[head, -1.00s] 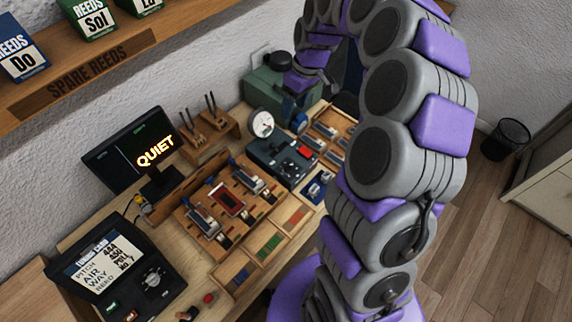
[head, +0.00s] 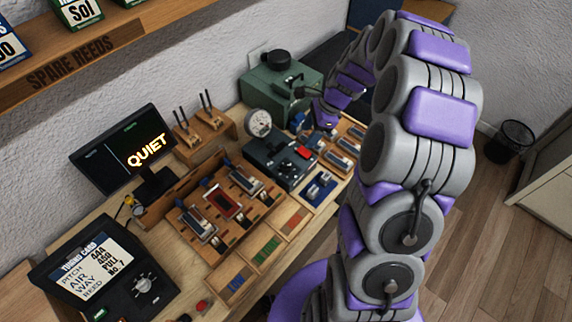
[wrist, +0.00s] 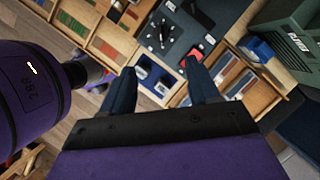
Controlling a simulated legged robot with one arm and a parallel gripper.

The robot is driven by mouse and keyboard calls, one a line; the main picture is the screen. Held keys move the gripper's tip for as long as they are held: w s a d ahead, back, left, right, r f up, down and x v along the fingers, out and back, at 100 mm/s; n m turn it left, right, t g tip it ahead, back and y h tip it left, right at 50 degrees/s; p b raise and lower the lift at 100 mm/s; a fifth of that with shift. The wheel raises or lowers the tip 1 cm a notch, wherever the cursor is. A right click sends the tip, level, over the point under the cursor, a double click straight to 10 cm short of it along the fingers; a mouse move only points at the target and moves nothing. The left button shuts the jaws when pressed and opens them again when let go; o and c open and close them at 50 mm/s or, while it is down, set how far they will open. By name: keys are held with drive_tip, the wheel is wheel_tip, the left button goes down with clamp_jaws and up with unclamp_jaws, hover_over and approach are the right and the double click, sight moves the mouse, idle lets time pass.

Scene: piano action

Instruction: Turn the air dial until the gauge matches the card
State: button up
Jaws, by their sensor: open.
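The tuning card (head: 95,262) shows on a black console at the lower left of the head view, with the words pitch, air, way and reed; its values are small. The round white gauge (head: 258,122) stands at the back of a dark blue box (head: 262,150); its needle is too small to read. A dark knob (head: 287,167) sits on the box top and also shows in the wrist view (wrist: 161,30). I cannot read a label marking it as the air dial. My gripper (wrist: 160,64) is open and empty, above the bench on the box's near side, apart from the knob.
A red switch (head: 303,153) sits beside the knob. A green machine (head: 285,85) stands behind. A wooden rack with reeds (head: 222,202) and small trays lie left of the box. A monitor reading QUIET (head: 125,150) stands further left.

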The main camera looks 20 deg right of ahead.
drive_tip(key=b, duration=0.1)
hover_over(288, 165)
drive_tip(key=d, duration=0.2)
wheel_tip(288, 165, down, 10)
drive_tip(key=x, duration=0.3)
drive_tip(key=d+x, duration=0.1)
drive_tip(key=x, duration=0.1)
drive_tip(key=shift+s+f+b, duration=0.2)
drive_tip(key=shift+f+b, duration=0.1)
drive_tip(key=shift+f, duration=0.25)
drive_tip(key=shift+a+f, duration=0.25)
drive_tip(key=shift+a, duration=0.55)
drive_tip(key=shift+d, duration=0.45)
drive_tip(key=c, duration=1)
